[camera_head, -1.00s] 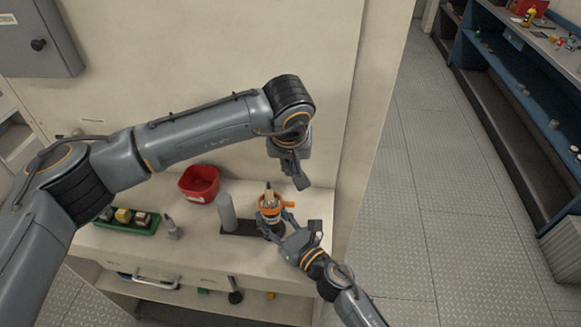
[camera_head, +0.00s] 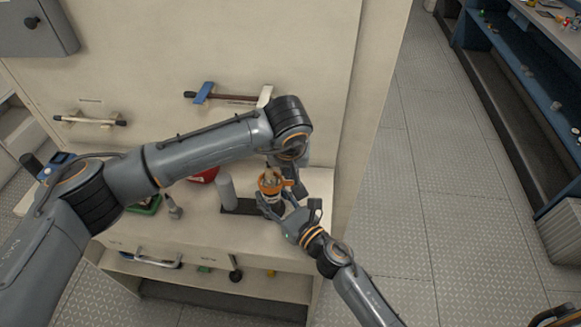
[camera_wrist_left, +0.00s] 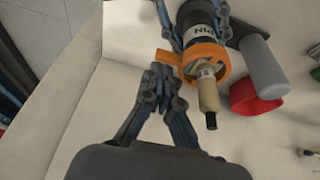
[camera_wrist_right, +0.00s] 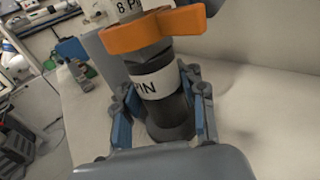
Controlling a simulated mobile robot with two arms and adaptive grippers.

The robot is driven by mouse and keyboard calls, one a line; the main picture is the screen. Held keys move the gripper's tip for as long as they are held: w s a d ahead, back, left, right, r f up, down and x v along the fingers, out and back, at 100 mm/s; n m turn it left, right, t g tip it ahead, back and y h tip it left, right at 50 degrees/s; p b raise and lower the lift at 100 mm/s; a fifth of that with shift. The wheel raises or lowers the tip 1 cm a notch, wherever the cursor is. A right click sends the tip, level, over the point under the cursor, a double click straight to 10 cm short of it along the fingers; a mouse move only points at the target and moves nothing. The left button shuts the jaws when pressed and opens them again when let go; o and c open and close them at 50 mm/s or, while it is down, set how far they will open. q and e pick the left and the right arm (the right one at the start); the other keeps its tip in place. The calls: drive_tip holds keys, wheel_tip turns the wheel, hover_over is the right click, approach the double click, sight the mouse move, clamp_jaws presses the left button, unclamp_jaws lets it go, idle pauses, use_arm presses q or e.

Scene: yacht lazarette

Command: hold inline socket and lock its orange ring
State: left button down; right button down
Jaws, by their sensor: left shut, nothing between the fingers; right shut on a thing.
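The inline socket (camera_wrist_right: 160,100) is a dark upright cylinder with a white label. My right gripper (camera_wrist_right: 164,108) is shut on its body, one finger on each side. The orange ring (camera_head: 271,182) sits around the top of the socket, with a lever (camera_wrist_left: 168,57) sticking out to one side. A pale plug with a dark tip (camera_wrist_left: 208,96) stands inside the ring. My left gripper (camera_wrist_left: 163,74) is shut and empty, its fingertips close beside the lever; whether they touch it I cannot tell. In the head view the left arm's wrist partly hides this spot.
A grey cylinder (camera_head: 226,190) stands on a dark base plate (camera_head: 240,207) left of the socket. A red bowl (camera_wrist_left: 256,98) and a green tray (camera_head: 146,207) are further left, partly hidden by my left arm. The bench's right edge is close; floor lies beyond.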

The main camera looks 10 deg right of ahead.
sight(287, 182)
use_arm(q)
drive_tip(key=shift+s+a+m+h, duration=0.1)
drive_tip(key=shift+s+m+h, duration=0.25)
drive_tip(key=shift+m, duration=0.65)
drive_tip(key=shift+s+a+m+g+h, duration=0.15)
drive_tip(key=shift+s+a+m+h, duration=0.1)
drive_tip(key=shift+s+m, duration=0.4)
drive_tip(key=shift+s+a+m+g+h, duration=0.1)
drive_tip(key=shift+s+a+m+g, duration=0.1)
drive_tip(key=shift+s+m, duration=0.4)
drive_tip(key=shift+w, duration=0.15)
drive_tip(key=shift+w, duration=0.8)
